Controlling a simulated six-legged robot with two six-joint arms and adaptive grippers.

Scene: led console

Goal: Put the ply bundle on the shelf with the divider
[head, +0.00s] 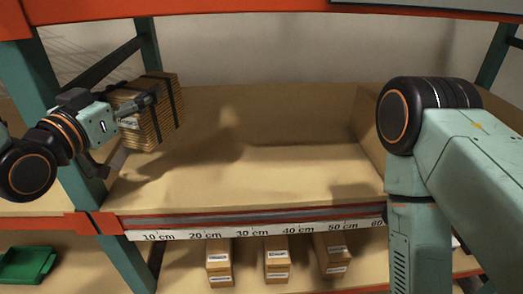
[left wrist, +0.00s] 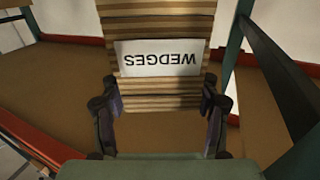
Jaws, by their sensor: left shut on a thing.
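The ply bundle (head: 165,112) is a block of stacked brown layers with black straps and a white label. My left gripper (head: 130,130) is shut on it, one finger on either side. The bundle is at the left end of the upper shelf (head: 285,172), beside the left post; I cannot tell whether it touches the shelf. In the left wrist view the bundle (left wrist: 158,88) fills the jaws, and its upside-down label reads WEDGES. An upright brown panel (head: 368,125), perhaps the divider, stands at the right of this shelf. My right gripper is out of view.
The shelf's middle is bare. A centimetre scale (head: 270,232) runs along its front edge. Several labelled boxes (head: 276,262) stand on the shelf below, with a green tray (head: 27,265) at lower left. Teal posts (head: 55,110) bound the left side. My right arm covers the right side.

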